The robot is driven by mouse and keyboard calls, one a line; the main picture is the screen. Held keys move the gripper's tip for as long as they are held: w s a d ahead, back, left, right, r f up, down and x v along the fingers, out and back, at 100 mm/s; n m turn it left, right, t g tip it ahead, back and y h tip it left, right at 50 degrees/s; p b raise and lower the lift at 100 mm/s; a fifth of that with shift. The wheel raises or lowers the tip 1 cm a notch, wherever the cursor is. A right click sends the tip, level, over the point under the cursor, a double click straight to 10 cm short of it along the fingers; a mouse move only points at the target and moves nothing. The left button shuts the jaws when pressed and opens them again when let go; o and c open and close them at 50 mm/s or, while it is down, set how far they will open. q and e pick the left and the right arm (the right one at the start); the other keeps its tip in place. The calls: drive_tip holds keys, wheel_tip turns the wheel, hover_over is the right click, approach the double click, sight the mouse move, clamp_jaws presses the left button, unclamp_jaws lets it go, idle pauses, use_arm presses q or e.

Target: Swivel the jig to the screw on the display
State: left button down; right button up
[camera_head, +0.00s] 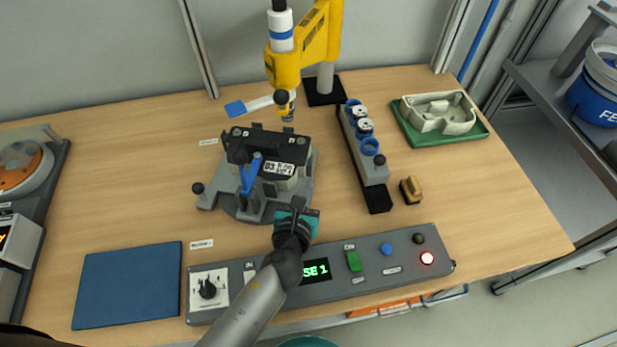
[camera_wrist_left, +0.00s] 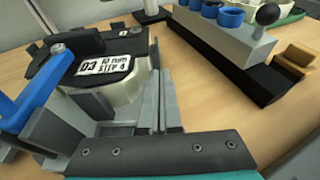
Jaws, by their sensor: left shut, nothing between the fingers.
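The grey jig (camera_head: 231,201) stands on a round base mid-table. It holds a dark-topped pale part (camera_head: 282,170) with a white label, under a blue lever (camera_head: 249,174). The label reads roughly "D3 10 mm STEP 4" in the left wrist view (camera_wrist_left: 103,65). My left gripper (camera_head: 297,204) is shut and empty at the jig's near right edge; its fingers (camera_wrist_left: 161,103) appear beside the part, and I cannot tell if they touch. The display (camera_head: 316,270) shows green text ending "SE 1"; my arm hides its left part. My right gripper is out of view.
A yellow screwdriver stand (camera_head: 306,45) hangs its tool behind the jig. A rack with blue cups (camera_head: 371,163), a tan block (camera_head: 411,190) and a green tray (camera_head: 437,137) stand right. The control panel (camera_head: 350,287) and blue mat (camera_head: 126,285) lie in front.

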sight(311, 167)
use_arm(q)
drive_tip(key=shift+w+d, duration=0.1)
drive_tip(key=shift+w, duration=0.9)
drive_tip(key=w, duration=0.3)
drive_tip(key=shift+w+d+p, duration=0.1)
drive_tip(key=shift+w+p, duration=0.2)
drive_tip(key=shift+w, duration=0.55)
drive_tip(key=shift+s, duration=0.1)
